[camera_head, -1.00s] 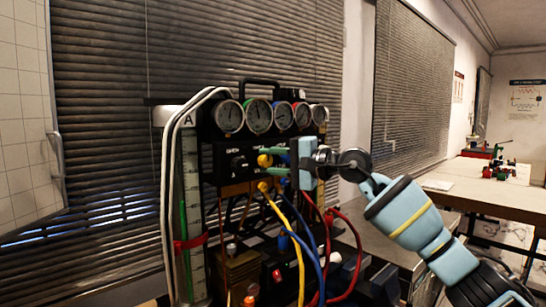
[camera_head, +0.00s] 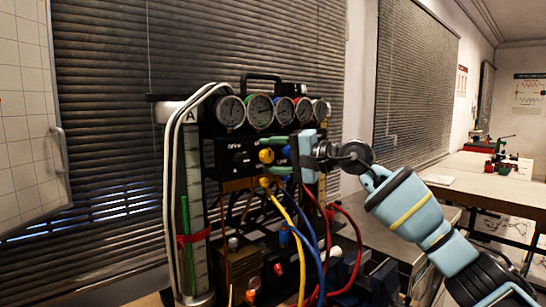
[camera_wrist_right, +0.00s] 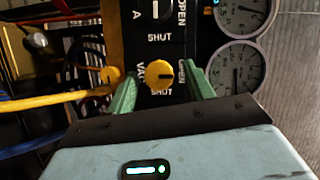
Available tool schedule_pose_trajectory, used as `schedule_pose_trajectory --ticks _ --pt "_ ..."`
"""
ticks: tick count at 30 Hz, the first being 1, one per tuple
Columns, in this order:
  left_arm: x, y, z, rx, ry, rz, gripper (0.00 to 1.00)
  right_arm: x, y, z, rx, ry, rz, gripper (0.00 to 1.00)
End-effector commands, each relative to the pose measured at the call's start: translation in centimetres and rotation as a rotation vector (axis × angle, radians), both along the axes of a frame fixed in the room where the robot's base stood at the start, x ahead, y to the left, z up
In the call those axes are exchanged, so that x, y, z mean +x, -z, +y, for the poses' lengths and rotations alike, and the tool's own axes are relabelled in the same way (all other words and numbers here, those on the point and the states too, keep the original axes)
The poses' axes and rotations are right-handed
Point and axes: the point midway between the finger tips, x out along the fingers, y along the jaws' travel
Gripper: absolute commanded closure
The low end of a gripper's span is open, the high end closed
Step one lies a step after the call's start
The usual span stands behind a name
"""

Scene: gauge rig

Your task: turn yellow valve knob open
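The yellow valve knob (camera_head: 266,155) is on the black panel of the gauge rig. It also shows in the right wrist view (camera_wrist_right: 160,74), between the labels VAC, SHUT and OPEN. A dark mark on its face seems to point toward OPEN. My right gripper (camera_head: 264,156) is at the panel with its green fingers on either side of the knob. In the right wrist view the fingers of my right gripper (camera_wrist_right: 160,88) are open, with a gap showing on both sides of the knob. My left gripper is not in view.
A black knob (camera_head: 240,158) is left of the yellow one. A row of round gauges (camera_head: 259,111) sits above. Yellow, blue and red hoses (camera_head: 350,245) hang below and close to the gripper. A glass tube (camera_head: 194,210) stands at the left.

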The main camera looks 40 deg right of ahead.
Motion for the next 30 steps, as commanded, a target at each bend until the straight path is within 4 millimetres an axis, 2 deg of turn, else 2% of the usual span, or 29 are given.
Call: schedule_pose_trajectory --ticks 10,21,30 --pt "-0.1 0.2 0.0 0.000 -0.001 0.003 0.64 -0.5 0.1 -0.3 0.000 0.000 0.002 0.48" --pt "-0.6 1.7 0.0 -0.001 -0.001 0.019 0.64 -5.2 0.0 -2.8 -0.001 0.002 0.005 0.48" --pt "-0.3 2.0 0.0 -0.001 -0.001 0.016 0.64 -7.0 -0.4 -3.5 0.000 0.000 0.001 0.48"
